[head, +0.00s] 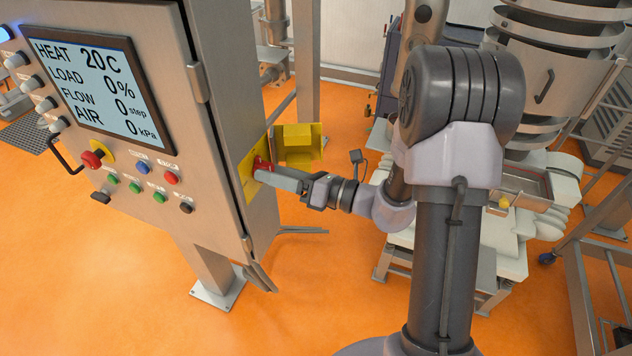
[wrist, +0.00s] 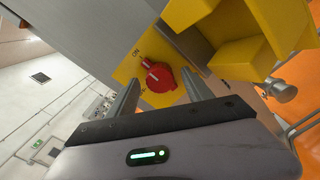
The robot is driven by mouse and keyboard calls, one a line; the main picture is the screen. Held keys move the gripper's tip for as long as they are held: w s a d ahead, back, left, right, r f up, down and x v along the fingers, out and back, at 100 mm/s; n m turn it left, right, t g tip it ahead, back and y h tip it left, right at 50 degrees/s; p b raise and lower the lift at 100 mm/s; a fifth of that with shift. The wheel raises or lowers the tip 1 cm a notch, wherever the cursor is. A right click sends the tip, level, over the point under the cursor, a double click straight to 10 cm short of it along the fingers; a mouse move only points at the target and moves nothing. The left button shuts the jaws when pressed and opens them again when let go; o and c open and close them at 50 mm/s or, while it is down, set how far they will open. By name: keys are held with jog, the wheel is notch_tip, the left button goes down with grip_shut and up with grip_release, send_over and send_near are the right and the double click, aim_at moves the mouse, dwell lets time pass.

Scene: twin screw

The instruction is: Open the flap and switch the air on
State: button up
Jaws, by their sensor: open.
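The yellow flap (head: 298,145) stands swung open on the side of the control cabinet. It also shows at the upper right in the wrist view (wrist: 262,62). The red air switch (wrist: 160,76) is uncovered on a yellow plate (wrist: 126,70), with "ON" printed at the upper left of the knob. In the head view the red knob (head: 262,164) is partly hidden by my gripper (head: 272,172). My gripper is open, with its fingers (wrist: 162,94) on either side of the knob. I cannot tell whether they touch it. The display reads AIR 0 kPa.
The cabinet (head: 225,110) with its screen (head: 92,88) and several coloured buttons stands at the left. A machine with a stacked round hopper (head: 550,70) stands at the right. The open flap sits close beside my gripper. Orange floor (head: 260,310) is free in front.

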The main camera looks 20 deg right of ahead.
jog(key=b+v, duration=0.1)
jog(key=v, duration=1.6)
jog(key=shift+s, duration=0.1)
jog(key=s+a+f+n+g+h+b, duration=0.4)
jog(key=s+a+f+n+g+b, duration=0.65)
jog(key=a+f+n+b, duration=0.4)
jog(key=shift+s+d+f+n+t+h+b, duration=0.3)
jog(key=shift+s+f+n+t+h+b, duration=0.3)
jog(key=shift+n+h+b, duration=1.35)
jog(key=shift+s+d+f+n+t+h+b, duration=0.4)
jog(key=shift+n+t+b, duration=0.75)
jog(key=shift+n, duration=1.65)
jog(key=shift+s+d+f+n+t+h+b, duration=0.3)
jog(key=shift+f+n+h+b, duration=0.35)
jog(key=shift+n+h+b, duration=1.1)
